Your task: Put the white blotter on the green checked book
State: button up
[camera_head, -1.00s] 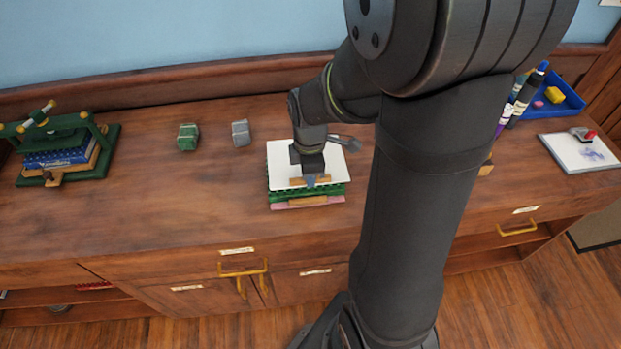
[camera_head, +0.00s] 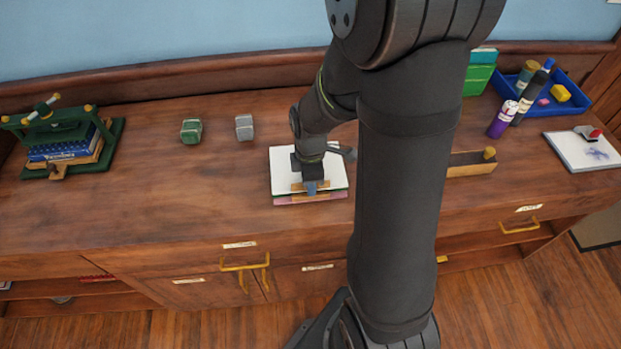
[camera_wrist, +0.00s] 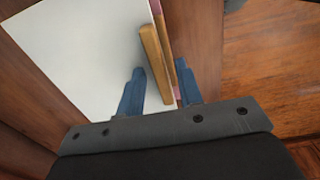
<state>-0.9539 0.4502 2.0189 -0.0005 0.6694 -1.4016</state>
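The white blotter (camera_head: 283,172) lies flat on a small stack, with a wooden grip bar (camera_wrist: 153,58) on its top near the front edge. The green checked book is almost wholly covered; only a thin green sliver shows below the blotter in the head view. A pink book edge (camera_head: 310,199) shows under that. My gripper (camera_head: 311,187) is low over the blotter's front edge. In the wrist view its two blue fingers (camera_wrist: 160,80) stand apart on either side of the bar, with gaps visible, so it looks open.
Green (camera_head: 191,131) and grey (camera_head: 244,127) blocks stand behind left. A green press (camera_head: 115,135) holding books is far left. A blue tray (camera_head: 583,98), bottles (camera_head: 502,119), a wooden box (camera_head: 470,168) and a white pad (camera_head: 577,160) are right. The left-middle top is clear.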

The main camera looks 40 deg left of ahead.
jog(key=shift+r, duration=0.1)
notch_tip(320, 180, up, 12)
dwell(0.7)
notch_tip(320, 180, down, 12)
jog(key=shift+r, duration=1.7)
